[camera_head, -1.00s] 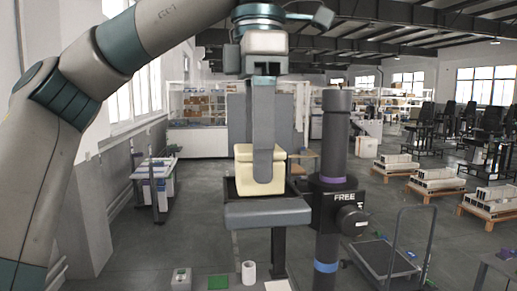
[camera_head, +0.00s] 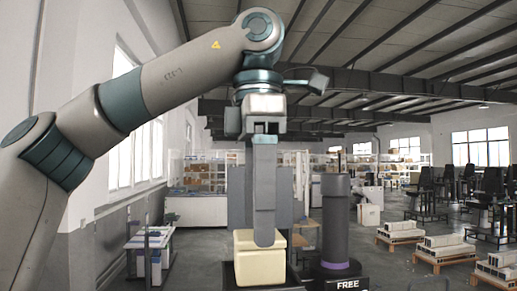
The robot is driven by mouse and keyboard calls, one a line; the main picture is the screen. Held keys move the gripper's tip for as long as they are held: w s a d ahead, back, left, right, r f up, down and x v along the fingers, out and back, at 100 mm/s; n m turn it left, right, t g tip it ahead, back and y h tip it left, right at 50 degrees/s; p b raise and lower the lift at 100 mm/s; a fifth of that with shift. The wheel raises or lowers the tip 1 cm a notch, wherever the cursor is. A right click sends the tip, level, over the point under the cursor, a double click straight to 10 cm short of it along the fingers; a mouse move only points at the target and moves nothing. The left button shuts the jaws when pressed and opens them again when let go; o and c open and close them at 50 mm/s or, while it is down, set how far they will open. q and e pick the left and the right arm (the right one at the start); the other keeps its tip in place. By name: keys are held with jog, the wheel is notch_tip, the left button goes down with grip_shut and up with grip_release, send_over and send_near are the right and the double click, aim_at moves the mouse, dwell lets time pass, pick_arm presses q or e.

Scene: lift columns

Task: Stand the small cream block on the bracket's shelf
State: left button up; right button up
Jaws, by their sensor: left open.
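The small cream block (camera_head: 260,270) stands upright low in the middle of the head view, just left of the dark column. My left gripper (camera_head: 264,240) hangs straight down over it. It is open; I see its fingers edge-on, and the near finger's tip overlaps the upper front of the block. The far finger is hidden. The bracket's shelf under the block is cut off by the bottom of the picture. My right gripper is not in view.
A dark round column (camera_head: 335,220) with a purple band rises close to the right of the block, with a black collar marked FREE (camera_head: 342,281) below. A grey upright panel (camera_head: 238,200) stands behind the gripper. Pallets with pale stacks (camera_head: 440,248) lie farther right.

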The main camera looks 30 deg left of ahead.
pick_arm(q)
notch_tip(320, 180, up, 9)
jog(key=shift+f, duration=0.15)
dwell(0.5)
dwell(0.8)
